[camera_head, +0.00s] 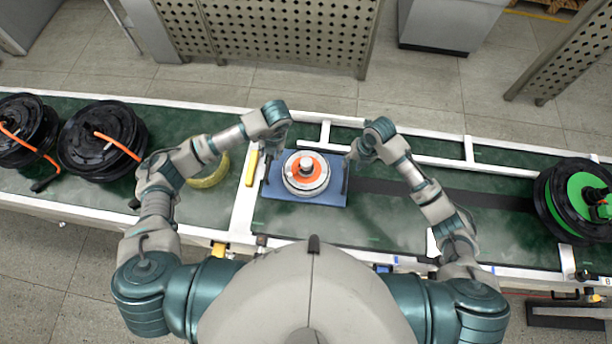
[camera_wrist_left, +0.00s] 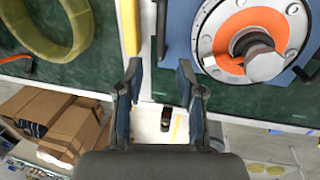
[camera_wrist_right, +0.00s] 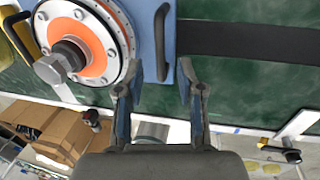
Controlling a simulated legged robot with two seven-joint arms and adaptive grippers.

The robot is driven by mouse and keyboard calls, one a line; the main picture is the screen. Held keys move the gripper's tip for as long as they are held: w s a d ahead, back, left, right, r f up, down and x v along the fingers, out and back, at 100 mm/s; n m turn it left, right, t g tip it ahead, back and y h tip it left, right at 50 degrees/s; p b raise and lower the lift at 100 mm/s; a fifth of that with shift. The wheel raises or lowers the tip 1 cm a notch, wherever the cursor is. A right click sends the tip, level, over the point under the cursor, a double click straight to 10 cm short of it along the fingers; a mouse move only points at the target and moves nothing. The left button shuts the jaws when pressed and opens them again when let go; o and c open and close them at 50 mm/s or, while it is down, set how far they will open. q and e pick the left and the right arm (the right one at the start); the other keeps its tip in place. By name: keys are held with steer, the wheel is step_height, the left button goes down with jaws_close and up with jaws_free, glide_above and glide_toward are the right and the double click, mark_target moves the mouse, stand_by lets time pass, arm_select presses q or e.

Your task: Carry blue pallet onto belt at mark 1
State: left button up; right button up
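The blue pallet (camera_head: 285,196) lies flat on a green conveyor surface (camera_head: 390,220) in the middle of the head view. It bears a round silver and orange motor part (camera_head: 305,174) with a bolt-like shaft. It has a black handle on each side. My left gripper (camera_wrist_left: 160,78) is open, and the left handle (camera_wrist_left: 161,30) shows ahead of the gap between its fingers. My right gripper (camera_wrist_right: 160,78) is open, and the right handle (camera_wrist_right: 161,40) shows ahead of its fingertips. Neither gripper is closed on a handle. I cannot make out mark 1.
A yellow ring (camera_head: 209,172) lies behind my left arm. A dark strip (camera_head: 440,195) runs along the clear belt between.

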steer(key=r, duration=0.4)
steer(key=shift+d+r, duration=0.15)
steer(key=shift+d, duration=0.25)
steer(key=shift+s, duration=0.1)
